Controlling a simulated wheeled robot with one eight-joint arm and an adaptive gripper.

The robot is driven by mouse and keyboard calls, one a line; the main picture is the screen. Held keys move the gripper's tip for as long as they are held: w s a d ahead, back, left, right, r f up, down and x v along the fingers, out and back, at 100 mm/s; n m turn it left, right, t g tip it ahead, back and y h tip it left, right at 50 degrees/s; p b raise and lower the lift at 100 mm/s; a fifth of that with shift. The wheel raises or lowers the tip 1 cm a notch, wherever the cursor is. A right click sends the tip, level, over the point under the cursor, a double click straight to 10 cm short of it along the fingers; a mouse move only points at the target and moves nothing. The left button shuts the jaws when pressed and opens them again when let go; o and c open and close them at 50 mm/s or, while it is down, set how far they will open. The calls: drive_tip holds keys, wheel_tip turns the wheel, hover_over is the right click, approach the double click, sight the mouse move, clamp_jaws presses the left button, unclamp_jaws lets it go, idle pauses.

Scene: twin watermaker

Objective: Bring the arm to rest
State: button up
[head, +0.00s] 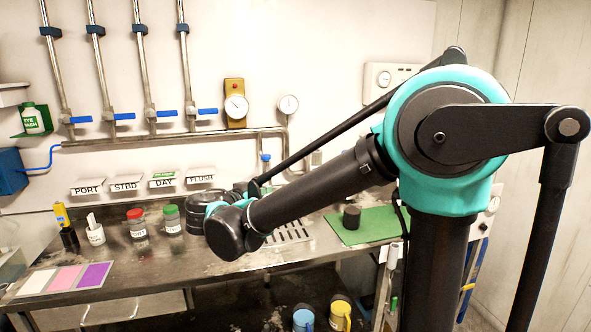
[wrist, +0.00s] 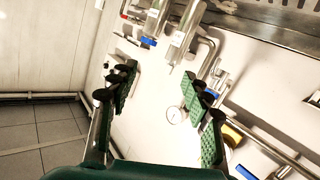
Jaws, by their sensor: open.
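My arm is black and teal. In the head view it stretches left from its raised joint, and its wrist end hangs over the metal bench (head: 290,258). The gripper's fingers are hidden or not clear there. In the wrist view my gripper (wrist: 158,86) is open, its two green-padded fingers wide apart with nothing between them. Beyond the fingers is the white wall with a round gauge (wrist: 175,115).
The bench holds a red-lidded jar (head: 136,224), a green-lidded jar (head: 171,220), a colour card (head: 66,278) and a green mat (head: 375,226) with a black cylinder (head: 351,217). Pipes with blue valve handles (head: 207,111) line the wall. Two mugs, one blue (head: 303,320), show below.

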drive_tip(key=s+d+f+n+g+y, duration=0.1)
drive_tip(key=s+d+f+g, duration=0.15)
drive_tip(key=d+f, duration=0.55)
drive_tip(key=s+d+f+n+g+y, duration=0.1)
drive_tip(key=d+f+g, duration=0.4)
drive_tip(key=d, duration=0.6)
drive_tip(key=s+d+f+n+y, duration=0.1)
drive_tip(key=s+d+f+y, duration=0.2)
drive_tip(key=s+f, duration=0.4)
drive_tip(key=s+d+f+n+g+y, duration=0.1)
drive_tip(key=s+d+f+y, duration=0.2)
drive_tip(key=s+f, duration=0.4)
drive_tip(key=shift+n+y, duration=0.3)
drive_tip(key=shift+y, duration=0.2)
